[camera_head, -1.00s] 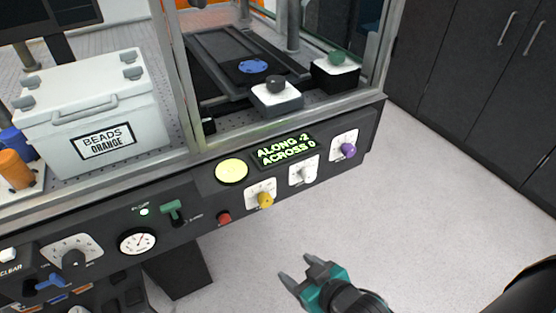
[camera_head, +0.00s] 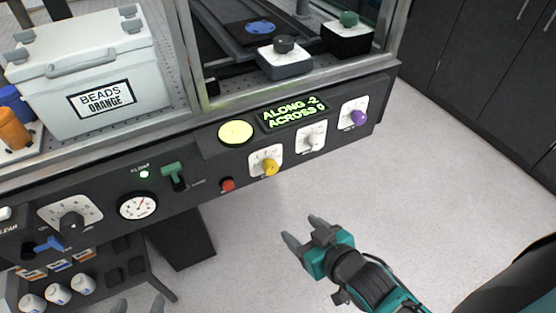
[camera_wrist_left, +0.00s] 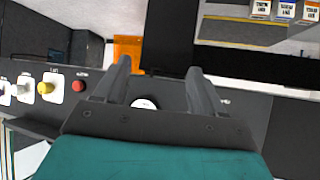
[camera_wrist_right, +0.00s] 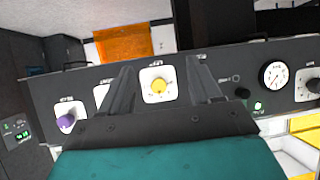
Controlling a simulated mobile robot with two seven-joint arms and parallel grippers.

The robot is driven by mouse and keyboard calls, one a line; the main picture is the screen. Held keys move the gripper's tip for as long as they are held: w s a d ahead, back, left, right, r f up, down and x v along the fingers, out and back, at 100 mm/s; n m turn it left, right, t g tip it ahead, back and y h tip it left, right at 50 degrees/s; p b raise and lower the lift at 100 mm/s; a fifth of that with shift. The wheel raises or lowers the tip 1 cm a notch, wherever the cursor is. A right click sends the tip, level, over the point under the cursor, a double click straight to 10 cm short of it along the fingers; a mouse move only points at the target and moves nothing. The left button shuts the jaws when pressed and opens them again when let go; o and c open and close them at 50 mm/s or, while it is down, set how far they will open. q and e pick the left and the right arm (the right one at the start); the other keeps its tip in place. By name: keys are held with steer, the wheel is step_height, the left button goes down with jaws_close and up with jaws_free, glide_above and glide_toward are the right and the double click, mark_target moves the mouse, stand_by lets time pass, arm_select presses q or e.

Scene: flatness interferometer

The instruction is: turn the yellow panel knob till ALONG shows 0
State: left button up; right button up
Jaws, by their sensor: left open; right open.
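The yellow panel knob (camera_head: 270,167) sits on a white dial plate on the dark front panel. It also shows in the right wrist view (camera_wrist_right: 158,86), framed between the fingers, and at the left in the left wrist view (camera_wrist_left: 45,88). The lit display (camera_head: 292,112) reads ALONG -2 and ACROSS 0. My right gripper (camera_head: 304,231) is open and empty, below and in front of the knob, apart from it. My left gripper (camera_head: 139,302) is open; only its fingertips show at the bottom edge of the head view.
A white knob (camera_head: 311,138) and a purple knob (camera_head: 358,117) lie right of the yellow one. A red button (camera_head: 227,184), a yellow round button (camera_head: 236,132) and a green lever (camera_head: 173,173) lie to its left. Open floor lies in front of the panel's right part.

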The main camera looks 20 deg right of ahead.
mark_target(273, 171)
steer(key=w+r+m+t+b, duration=0.1)
steer(key=w+t+b, duration=0.1)
steer(key=w+b, duration=0.3)
steer(key=w+t+b, duration=0.2)
steer(key=w+b, duration=0.2)
steer(key=b, duration=0.1)
steer(key=w+r+m+t+b, duration=0.1)
steer(key=w+t+b, duration=0.1)
steer(key=w+b, duration=0.3)
steer(key=shift+w+a+r+m+b, duration=0.2)
steer(key=shift+w+r+m+b, duration=0.15)
steer(key=shift+b, duration=0.25)
arm_select(q)
steer(key=w+d+f+h, duration=0.1)
steer(key=w+d+f, duration=0.1)
steer(key=f, duration=1)
steer(key=shift+d+f, duration=0.3)
steer(key=shift+d, duration=0.45)
arm_select(e)
steer(key=shift+w, duration=0.35)
steer(key=c, duration=1)
steer(key=shift+c, duration=0.2)
